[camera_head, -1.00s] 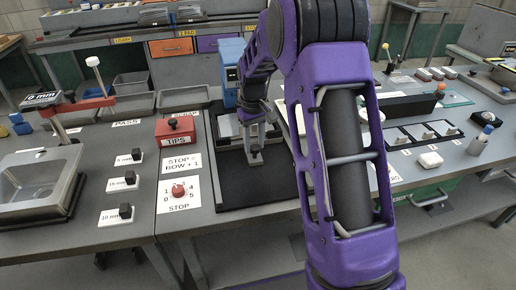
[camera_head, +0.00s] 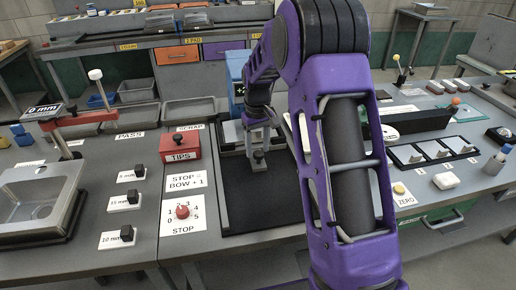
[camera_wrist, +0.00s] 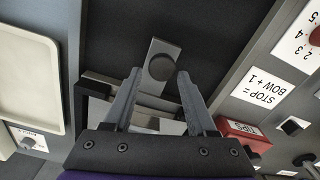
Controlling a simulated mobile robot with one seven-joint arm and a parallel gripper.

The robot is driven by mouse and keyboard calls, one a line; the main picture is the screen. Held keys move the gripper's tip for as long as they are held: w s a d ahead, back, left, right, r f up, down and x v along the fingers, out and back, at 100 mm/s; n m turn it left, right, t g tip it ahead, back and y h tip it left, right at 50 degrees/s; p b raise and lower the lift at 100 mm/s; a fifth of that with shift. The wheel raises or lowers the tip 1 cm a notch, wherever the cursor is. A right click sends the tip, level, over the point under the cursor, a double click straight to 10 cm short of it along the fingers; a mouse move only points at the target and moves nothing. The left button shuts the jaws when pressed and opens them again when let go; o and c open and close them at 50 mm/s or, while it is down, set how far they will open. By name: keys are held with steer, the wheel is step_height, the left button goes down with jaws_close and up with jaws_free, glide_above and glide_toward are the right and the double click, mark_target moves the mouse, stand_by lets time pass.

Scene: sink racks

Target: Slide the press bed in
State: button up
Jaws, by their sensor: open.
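The press bed is a pale metal plate (camera_head: 232,132) at the mouth of the blue press (camera_head: 236,72). A tab with a dark round knob (camera_head: 259,157) sticks out from its front, over the dark track (camera_head: 255,195). In the wrist view the knob (camera_wrist: 162,67) shows on its metal tab (camera_wrist: 153,84), between and just past my fingertips. My gripper (camera_head: 258,140) is open above the tab, with a finger on each side of it in the wrist view (camera_wrist: 160,75). I cannot tell whether the fingers touch it. My arm hides the track's right side.
A red TIPS box (camera_head: 180,148) stands left of the track. A red stop dial (camera_head: 182,211) is in front of it. The sink-like basin (camera_head: 40,205) is at far left. A long black box (camera_head: 412,123) stands at right. The track's front is clear.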

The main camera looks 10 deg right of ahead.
steer(key=shift+o, duration=0.7)
steer(key=shift+s+f, duration=0.1)
steer(key=shift+s, duration=0.05)
step_height(320, 180, up, 18)
steer(key=p, duration=0.1)
steer(key=shift+f+p, duration=0.25)
steer(key=shift+p, duration=0.05)
